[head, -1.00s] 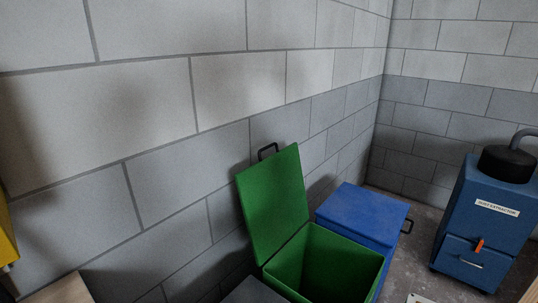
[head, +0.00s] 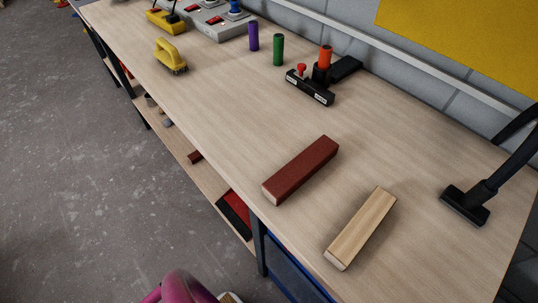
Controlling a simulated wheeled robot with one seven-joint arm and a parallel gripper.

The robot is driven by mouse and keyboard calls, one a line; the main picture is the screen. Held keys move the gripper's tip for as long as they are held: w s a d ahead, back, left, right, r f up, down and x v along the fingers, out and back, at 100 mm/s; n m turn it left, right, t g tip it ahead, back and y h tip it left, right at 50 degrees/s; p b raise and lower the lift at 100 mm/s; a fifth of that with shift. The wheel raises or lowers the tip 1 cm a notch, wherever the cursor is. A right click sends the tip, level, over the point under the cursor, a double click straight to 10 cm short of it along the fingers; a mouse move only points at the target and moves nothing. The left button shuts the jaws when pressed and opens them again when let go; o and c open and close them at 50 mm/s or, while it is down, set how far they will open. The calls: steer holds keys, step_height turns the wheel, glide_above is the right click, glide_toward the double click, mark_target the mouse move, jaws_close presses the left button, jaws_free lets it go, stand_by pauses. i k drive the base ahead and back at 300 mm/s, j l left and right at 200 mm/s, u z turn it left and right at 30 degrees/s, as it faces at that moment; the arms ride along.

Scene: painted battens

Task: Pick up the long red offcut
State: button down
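A long dark red batten (head: 301,170) lies flat on the wooden workbench (head: 215,100), near its front edge. Its near end shows bare pale wood. A second, unpainted wood batten (head: 361,228) lies to its right, apart from it and nearly parallel. A small dark red piece (head: 195,157) lies on the lower shelf under the bench. My gripper is not in view.
A black vacuum-type nozzle (head: 467,204) stands at the bench's right. A black labelled bar (head: 310,87), purple (head: 253,36) and green (head: 278,50) cylinders and a yellow brush (head: 171,55) are farther back. A pink rounded object (head: 185,288) is at the bottom. Grey floor is open at left.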

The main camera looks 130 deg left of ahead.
mark_target(287, 180)
steer(key=k+l+u, duration=0.15)
steer(key=u, duration=0.2)
steer(key=k+l+u, duration=0.1)
steer(key=k+u, duration=0.45)
steer(key=u, duration=2.45)
steer(key=j+z, duration=0.1)
steer(key=z, duration=0.85)
steer(key=k+j+z, duration=0.15)
steer(key=j+z, duration=0.25)
steer(key=k+j+z, duration=0.2)
steer(key=j+z, duration=0.15)
steer(key=k+j+z, duration=0.25)
steer(key=j+z, duration=0.15)
steer(key=k+j+z, duration=0.15)
steer(key=k+j, duration=0.7)
